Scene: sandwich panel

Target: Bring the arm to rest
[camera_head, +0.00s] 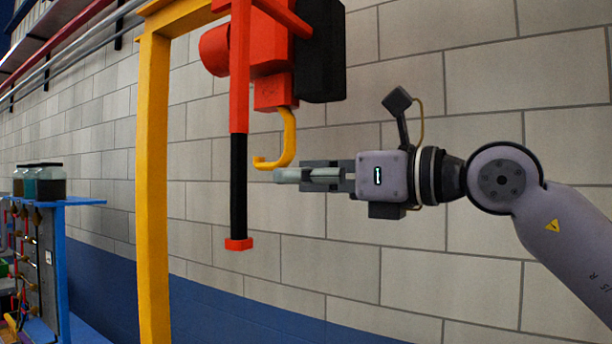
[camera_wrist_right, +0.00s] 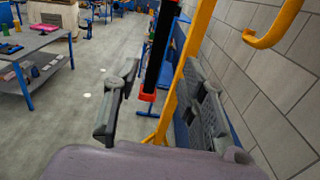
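My right gripper (camera_head: 278,175) is raised in front of the wall, its fingers pointing left in the head view. In the wrist view, its two fingers (camera_wrist_right: 162,88) stand wide apart with nothing held between them. A yellow hook (camera_head: 289,140) hangs just above the fingertips in the head view, from a red hoist (camera_head: 272,90). A bar (camera_head: 238,180), red above and black below with a red end, hangs left of the fingertips. I cannot tell how far it is from them in depth. My left gripper is not in view.
A yellow post (camera_head: 153,190) stands left of the bar. A blue rack (camera_head: 60,260) with several jars (camera_head: 50,182) is at the far left. A grey block wall (camera_head: 480,265) lies behind my right arm. The wrist view shows open floor (camera_wrist_right: 90,120) and a grey table (camera_wrist_right: 35,58).

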